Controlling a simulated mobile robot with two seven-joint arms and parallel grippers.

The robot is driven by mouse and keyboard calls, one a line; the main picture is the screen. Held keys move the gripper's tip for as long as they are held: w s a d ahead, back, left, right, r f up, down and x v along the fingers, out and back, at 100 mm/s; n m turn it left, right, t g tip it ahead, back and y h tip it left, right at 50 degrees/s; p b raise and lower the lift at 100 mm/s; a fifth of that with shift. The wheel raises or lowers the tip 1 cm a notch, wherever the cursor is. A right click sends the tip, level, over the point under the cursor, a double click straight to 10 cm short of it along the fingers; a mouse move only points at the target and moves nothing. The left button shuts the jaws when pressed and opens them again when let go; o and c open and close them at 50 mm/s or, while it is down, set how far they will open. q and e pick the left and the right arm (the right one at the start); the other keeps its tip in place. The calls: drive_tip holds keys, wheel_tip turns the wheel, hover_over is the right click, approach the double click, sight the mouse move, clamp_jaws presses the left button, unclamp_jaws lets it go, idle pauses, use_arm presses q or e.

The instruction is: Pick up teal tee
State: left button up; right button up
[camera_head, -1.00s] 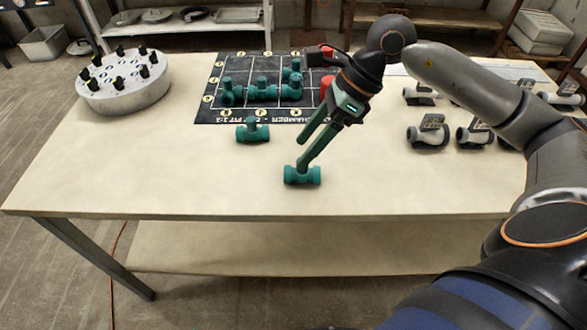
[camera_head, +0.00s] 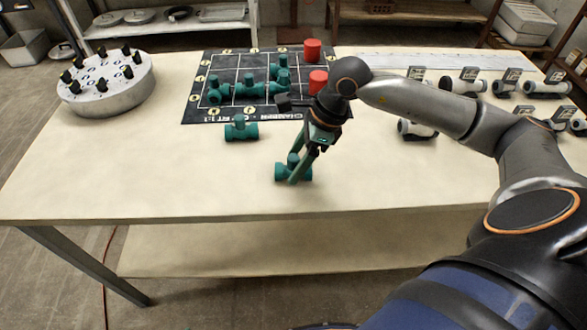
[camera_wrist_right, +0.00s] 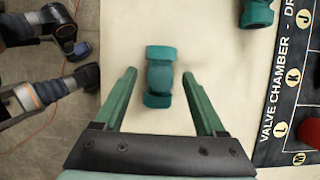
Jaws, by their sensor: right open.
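A teal tee (camera_head: 305,174) lies on the table near its front edge, in front of the black mat. In the right wrist view the same tee (camera_wrist_right: 159,76) sits ahead of and between the finger tips. My right gripper (camera_head: 295,168) reaches down over this tee, partly covering it; its fingers (camera_wrist_right: 162,72) are open and hold nothing. My left gripper is not in the head view.
The black mat (camera_head: 200,112) holds several joined teal fittings (camera_head: 250,89) and two red cylinders (camera_head: 312,49). A round grey block with black pegs (camera_head: 108,92) stands at left. Several white-and-grey fittings (camera_head: 463,82) stand at right. The front left of the table is clear.

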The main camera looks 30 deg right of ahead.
drive_tip(key=shift+x, duration=0.75)
drive_tip(key=shift+c, duration=0.4)
clamp_jaws()
